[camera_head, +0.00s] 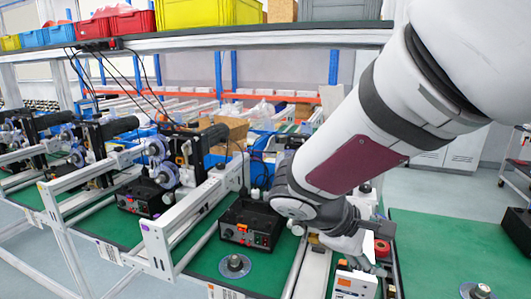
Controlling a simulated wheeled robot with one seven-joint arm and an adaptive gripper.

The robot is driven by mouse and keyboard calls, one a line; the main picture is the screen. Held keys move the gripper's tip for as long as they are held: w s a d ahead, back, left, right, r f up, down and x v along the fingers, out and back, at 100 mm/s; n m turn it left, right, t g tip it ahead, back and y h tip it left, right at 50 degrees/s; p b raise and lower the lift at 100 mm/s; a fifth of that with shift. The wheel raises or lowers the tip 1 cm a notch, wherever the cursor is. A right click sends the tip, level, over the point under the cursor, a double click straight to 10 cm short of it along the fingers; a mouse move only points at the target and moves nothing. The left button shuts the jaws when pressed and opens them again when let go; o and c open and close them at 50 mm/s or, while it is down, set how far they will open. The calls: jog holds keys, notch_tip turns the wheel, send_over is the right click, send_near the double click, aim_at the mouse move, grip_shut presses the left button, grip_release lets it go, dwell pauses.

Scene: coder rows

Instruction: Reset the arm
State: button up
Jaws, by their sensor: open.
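My arm comes in from the upper right and reaches down to the green workbench (205,262). My gripper (352,243) is at the arm's end, low over the right part of the bench. It is open, though its fingers are small and partly hidden by the wrist. I see nothing held in it. A red round part (382,248) is just right of it, and a white box with an orange display (355,284) is below it at the front. I cannot tell whether the gripper touches anything.
A black control box (250,225) stands left of my gripper, with a metal disc (235,265) in front. Several coder machines on white frames (160,250) fill the left. An overhead shelf (260,40) carries coloured bins. Green surface at right (440,250) is mostly clear.

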jog(key=s+r+m+y, duration=0.2)
jog(key=s+m+y, duration=0.2)
jog(key=s, duration=0.4)
jog(key=s+a+r+m+t+y, duration=0.1)
jog(key=s+r+m+y, duration=0.2)
jog(key=s, duration=0.6)
jog(key=m+y, duration=0.1)
jog(key=m, duration=0.1)
jog(key=shift+a+m+t+y, duration=0.15)
jog(key=shift+m+t+y, duration=0.15)
jog(key=shift+m+y, duration=0.1)
